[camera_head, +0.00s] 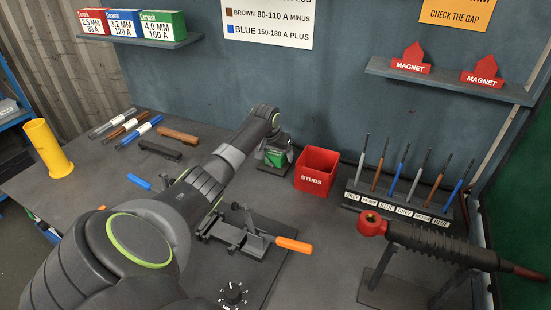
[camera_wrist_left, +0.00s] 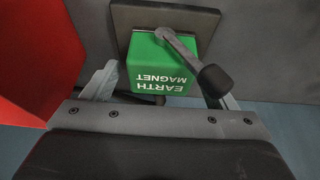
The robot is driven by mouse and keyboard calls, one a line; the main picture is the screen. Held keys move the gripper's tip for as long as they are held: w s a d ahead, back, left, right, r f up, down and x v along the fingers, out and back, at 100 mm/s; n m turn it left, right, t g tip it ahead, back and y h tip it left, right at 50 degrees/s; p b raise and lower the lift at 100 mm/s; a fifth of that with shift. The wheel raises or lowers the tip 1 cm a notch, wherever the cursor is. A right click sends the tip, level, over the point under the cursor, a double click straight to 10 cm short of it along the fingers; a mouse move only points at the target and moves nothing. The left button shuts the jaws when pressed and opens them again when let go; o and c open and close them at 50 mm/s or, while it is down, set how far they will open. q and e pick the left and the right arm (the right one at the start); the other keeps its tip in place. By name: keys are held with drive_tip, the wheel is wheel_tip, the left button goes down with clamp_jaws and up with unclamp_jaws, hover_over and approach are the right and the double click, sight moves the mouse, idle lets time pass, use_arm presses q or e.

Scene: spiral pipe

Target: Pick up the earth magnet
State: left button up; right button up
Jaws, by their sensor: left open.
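The earth magnet (camera_head: 275,157) is a green block on a dark base plate, standing on the bench left of the red stubs box. In the left wrist view the earth magnet (camera_wrist_left: 158,80) shows its label upside down, with a grey lever and black knob across its right side. My left gripper (camera_head: 274,149) is at the magnet, its arm reaching in from the lower left and partly covering it. In the left wrist view my left gripper (camera_wrist_left: 160,88) is open, one finger on each side of the green block. Whether the fingers touch it cannot be told. My right gripper is not in view.
The red stubs box (camera_head: 316,170) stands close right of the magnet. A rack of electrodes (camera_head: 398,202) and a ribbed black tool with a red end (camera_head: 430,237) stand further right. A clamp fixture with an orange handle (camera_head: 293,244) is in front.

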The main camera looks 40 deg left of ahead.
use_arm(q)
drive_tip(key=shift+c, duration=0.3)
drive_tip(key=c, duration=1.4)
drive_tip(key=shift+r, duration=0.15)
drive_tip(key=shift+c, duration=0.7)
